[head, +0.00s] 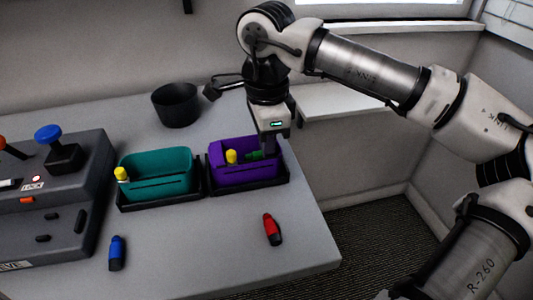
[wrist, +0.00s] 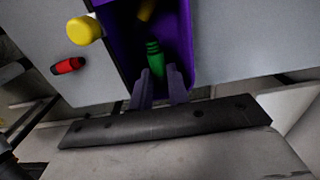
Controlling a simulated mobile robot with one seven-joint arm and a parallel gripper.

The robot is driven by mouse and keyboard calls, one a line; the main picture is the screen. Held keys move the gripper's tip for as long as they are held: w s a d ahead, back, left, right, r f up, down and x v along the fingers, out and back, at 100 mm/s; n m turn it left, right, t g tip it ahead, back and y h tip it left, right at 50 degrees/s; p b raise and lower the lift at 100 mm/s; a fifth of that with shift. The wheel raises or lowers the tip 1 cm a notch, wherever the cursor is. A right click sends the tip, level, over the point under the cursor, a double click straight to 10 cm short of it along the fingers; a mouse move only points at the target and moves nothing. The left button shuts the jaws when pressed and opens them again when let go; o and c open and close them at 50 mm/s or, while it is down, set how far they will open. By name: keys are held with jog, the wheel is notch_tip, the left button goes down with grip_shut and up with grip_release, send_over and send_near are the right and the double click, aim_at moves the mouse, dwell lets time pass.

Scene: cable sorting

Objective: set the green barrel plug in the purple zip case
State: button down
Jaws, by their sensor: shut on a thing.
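The purple zip case (head: 247,175) stands open on a black tray at the right of the table; its wall also shows in the wrist view (wrist: 119,45). My gripper (head: 272,148) is low at the right end of the case. In the wrist view, my gripper (wrist: 160,75) is shut on the green barrel plug (wrist: 154,56), with the plug's ribbed end pointing into the case. The plug (head: 254,156) shows within the case's opening in the head view. Whether it touches the case floor is hidden.
A yellow plug (head: 232,156) is in the purple case. The teal case (head: 158,176), with another yellow piece (head: 121,173), stands to its left. A red plug (head: 271,229) and a blue plug (head: 117,253) lie in front. A black pot (head: 176,106) stands behind.

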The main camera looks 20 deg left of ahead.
jog(key=shift+f, duration=1.2)
jog(key=shift+f, duration=0.2)
jog(key=c, duration=1.6)
grip_release()
jog(key=shift+r, duration=0.15)
notch_tip(320, 180, up, 12)
jog(key=shift+r+p, duration=0.1)
jog(key=shift+p, duration=0.25)
